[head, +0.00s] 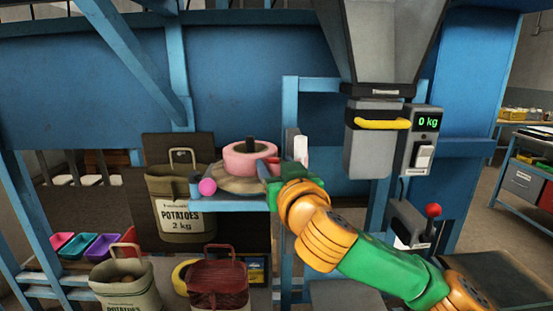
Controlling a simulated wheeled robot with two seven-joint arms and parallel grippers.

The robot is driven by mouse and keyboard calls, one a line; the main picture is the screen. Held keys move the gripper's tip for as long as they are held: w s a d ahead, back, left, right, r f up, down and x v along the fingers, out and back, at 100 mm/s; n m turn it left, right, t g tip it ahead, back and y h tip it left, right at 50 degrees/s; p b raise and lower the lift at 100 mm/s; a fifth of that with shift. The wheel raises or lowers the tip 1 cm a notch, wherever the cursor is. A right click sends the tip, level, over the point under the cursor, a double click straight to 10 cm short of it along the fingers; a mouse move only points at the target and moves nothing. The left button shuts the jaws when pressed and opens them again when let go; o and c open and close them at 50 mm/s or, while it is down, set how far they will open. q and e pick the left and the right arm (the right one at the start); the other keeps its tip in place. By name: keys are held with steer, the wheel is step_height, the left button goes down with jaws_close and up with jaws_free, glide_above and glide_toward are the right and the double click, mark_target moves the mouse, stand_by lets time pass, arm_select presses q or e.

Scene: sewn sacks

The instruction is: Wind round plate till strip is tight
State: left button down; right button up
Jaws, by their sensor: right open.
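A pink ring-shaped roll (240,162), which looks like the wound strip, sits around a dark upright post (250,143). Under it is a tan round plate (236,185) on a small blue shelf (228,206). My right gripper (268,172) reaches in from the right, with its open fingers at the right side of the roll and plate. I cannot tell whether it touches them. It hides part of their right edge. I cannot make out a loose length of strip. My left gripper is not in view.
A pink ball (207,186) stands at the shelf's left end. A potato sack (185,215) hangs left of the shelf, with an open sack (126,283) and a red bag (218,284) below. A scale display (426,121) reads 0 kg beside the hopper (385,40).

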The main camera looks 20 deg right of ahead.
steer(key=shift+a, duration=0.1)
jaws_close()
stand_by(1.3)
